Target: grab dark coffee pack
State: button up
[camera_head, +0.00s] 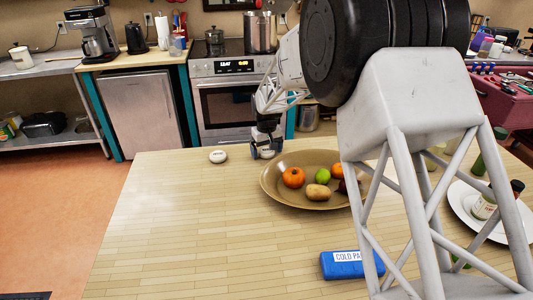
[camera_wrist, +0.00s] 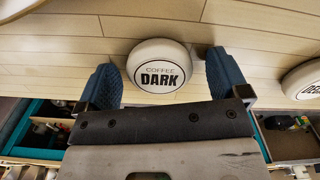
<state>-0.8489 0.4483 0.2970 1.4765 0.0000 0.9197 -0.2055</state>
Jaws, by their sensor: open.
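The dark coffee pack (camera_wrist: 159,65) is a round white puck with "COFFEE DARK" in black on its top, lying on the wooden table. In the wrist view it sits between the two blue fingertips of my gripper (camera_wrist: 163,78), with a gap on each side. My gripper is open and holds nothing. In the head view my gripper (camera_head: 266,149) is low at the table's far edge, left of the bowl, and mostly hides the pack there. How far the fingers reach down around the pack is hard to tell.
A second white puck (camera_head: 218,156), lettered "DE…" in the wrist view (camera_wrist: 303,80), lies to the left. A brown fruit bowl (camera_head: 270,190) stands close on the right. A blue cold pack (camera_head: 350,265) lies nearer. The table's left front is clear.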

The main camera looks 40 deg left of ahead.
aim_at(267, 150)
dwell(0.4)
jog(key=c, duration=1)
jog(key=shift+r, duration=0.1)
jog(key=shift+r, duration=4.9)
